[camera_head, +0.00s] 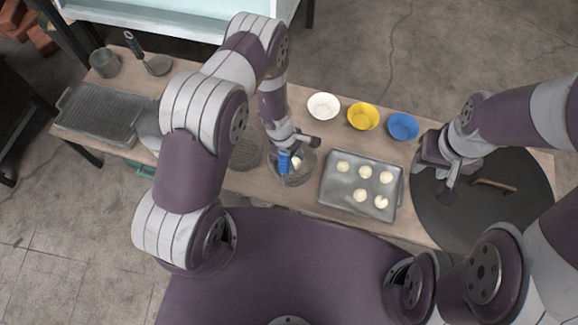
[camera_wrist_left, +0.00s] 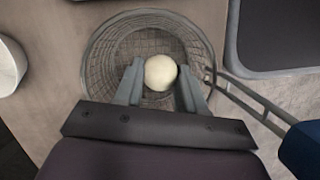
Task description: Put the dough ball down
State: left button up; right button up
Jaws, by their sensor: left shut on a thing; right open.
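My left gripper (camera_wrist_left: 160,88) is shut on a pale, round dough ball (camera_wrist_left: 160,72), with one finger on each side of it. In the left wrist view the ball shows over a round wire basket (camera_wrist_left: 95,60); whether it touches the basket's bottom I cannot tell. In the head view the same dough ball (camera_head: 296,162) shows at the left gripper, over the basket left of the tray. My right gripper (camera_head: 447,190) is open and empty above the round dark board at the right.
A metal tray (camera_head: 335,199) holds several dough balls, right of the basket. White (camera_head: 323,106), yellow (camera_head: 363,116) and blue (camera_head: 403,127) bowls stand behind it. A second wire basket (camera_head: 246,152) stands left. A blue handle (camera_wrist_left: 302,148) lies close by the left gripper.

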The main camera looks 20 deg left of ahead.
pick_arm(q)
jog(key=shift+a+f, duration=0.3)
jog(key=shift+a, duration=0.15)
jog(key=shift+a+f, duration=0.1)
jog(key=shift+f, duration=0.3)
jog(key=shift+f+b, duration=0.95)
jog(key=shift+f, duration=0.8)
jog(key=o, duration=0.7)
jog(key=shift+o, duration=0.2)
jog(key=a+r+m+p, duration=0.2)
jog(key=r+m+p, duration=0.1)
jog(key=r, duration=1)
jog(key=a+r+m+p, duration=0.2)
jog(key=r+m, duration=0.2)
jog(key=r, duration=0.9)
jog(key=s+a+r+m+t+y, duration=0.2)
jog(key=s+r+m, duration=0.6)
jog(key=r, duration=0.4)
jog(key=shift+s+a+r+y, duration=0.15)
jog(key=shift+s+a+y, duration=0.1)
jog(key=shift+a+y, duration=0.2)
